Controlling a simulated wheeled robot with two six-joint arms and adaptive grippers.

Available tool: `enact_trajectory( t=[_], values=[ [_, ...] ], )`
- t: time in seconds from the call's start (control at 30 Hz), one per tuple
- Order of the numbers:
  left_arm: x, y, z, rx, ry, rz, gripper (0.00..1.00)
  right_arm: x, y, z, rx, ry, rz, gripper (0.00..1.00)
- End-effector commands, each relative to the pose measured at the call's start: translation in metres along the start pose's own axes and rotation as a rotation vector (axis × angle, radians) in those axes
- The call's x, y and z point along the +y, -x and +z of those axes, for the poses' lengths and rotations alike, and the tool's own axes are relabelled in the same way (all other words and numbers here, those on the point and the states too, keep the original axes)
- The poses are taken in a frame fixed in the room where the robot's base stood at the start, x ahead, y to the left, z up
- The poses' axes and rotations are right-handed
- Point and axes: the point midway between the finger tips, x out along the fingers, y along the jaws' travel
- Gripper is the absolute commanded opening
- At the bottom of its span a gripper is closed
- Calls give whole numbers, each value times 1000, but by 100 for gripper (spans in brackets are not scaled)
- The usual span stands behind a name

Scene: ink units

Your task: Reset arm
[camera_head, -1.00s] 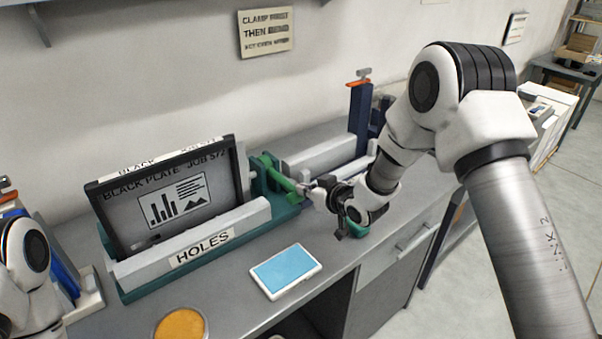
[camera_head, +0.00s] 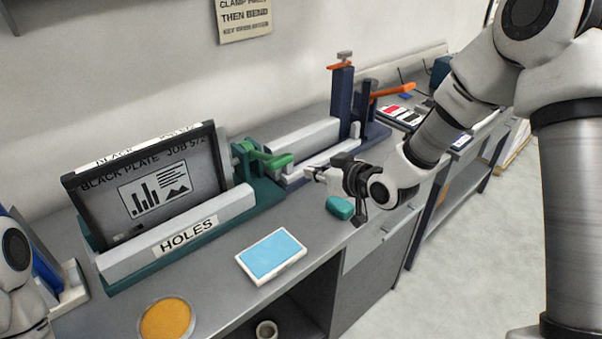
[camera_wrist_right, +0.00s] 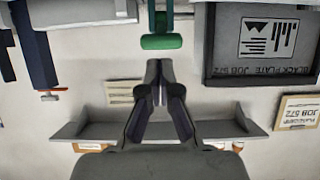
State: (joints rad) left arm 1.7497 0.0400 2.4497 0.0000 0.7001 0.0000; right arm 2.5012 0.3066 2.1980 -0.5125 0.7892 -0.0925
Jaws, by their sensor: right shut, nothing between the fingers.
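My right gripper (camera_head: 312,174) reaches in from the right over the bench, its fingers shut and empty. In the right wrist view its fingertips (camera_wrist_right: 160,72) meet. It is to the right of the green lever (camera_head: 268,158) of the punch and apart from it. The black plate (camera_head: 148,192), marked JOB 572, stands upright in the fixture labelled HOLES (camera_head: 187,235). The green lever also shows in the wrist view (camera_wrist_right: 161,42), beyond the fingertips. My left arm shows only in part at the left edge; its gripper is out of view.
A blue-topped pad (camera_head: 271,256) and a round orange pad (camera_head: 166,319) lie on the bench front. A teal block (camera_head: 340,207) lies below my right gripper. A dark blue clamp post (camera_head: 342,101) with orange handles stands behind it. Floor at right is clear.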

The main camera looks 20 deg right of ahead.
Motion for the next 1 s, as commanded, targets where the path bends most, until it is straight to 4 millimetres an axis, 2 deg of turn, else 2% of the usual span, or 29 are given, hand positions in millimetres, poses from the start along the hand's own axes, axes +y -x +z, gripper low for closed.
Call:
enact_trajectory(
  t=[0.13, 0.53, 0.63, 0.67, 0.77, 0.8, 0.87, 0.9, 0.97, 1.0],
  values=[
    [0, -1, 0, 0, 0, 0, 40, 0, 6, 0, 1, 1, -1, 0],
    [0, -1, 0, 0, 0, 0, 40, 0, 5, 0, 0, 0, 0, 0],
    [0, -2, 0, 0, 0, 0, 40, -3, 2, 20, -41, -17, 1, 0],
    [0, -2, 0, 0, 0, 0, 40, -6, 0, 32, -67, -28, 3, 0],
    [0, -4, 0, 0, 0, 0, 40, -18, -3, 97, -207, -86, 14, 0],
    [0, -4, 0, 0, 0, 0, 40, -24, -2, 130, -280, -115, 22, 0],
    [0, -5, 0, 0, 0, 0, 40, -36, 5, 183, -399, -159, 38, 0],
    [0, -6, 0, 0, 0, 0, 40, -44, 13, 217, -479, -188, 51, 0],
    [0, -7, 0, 0, 0, 0, 40, -56, 29, 266, -598, -227, 73, 0],
    [0, -7, 0, 0, 0, 0, 40, -66, 43, 298, -681, -250, 89, 0]
  ],
)
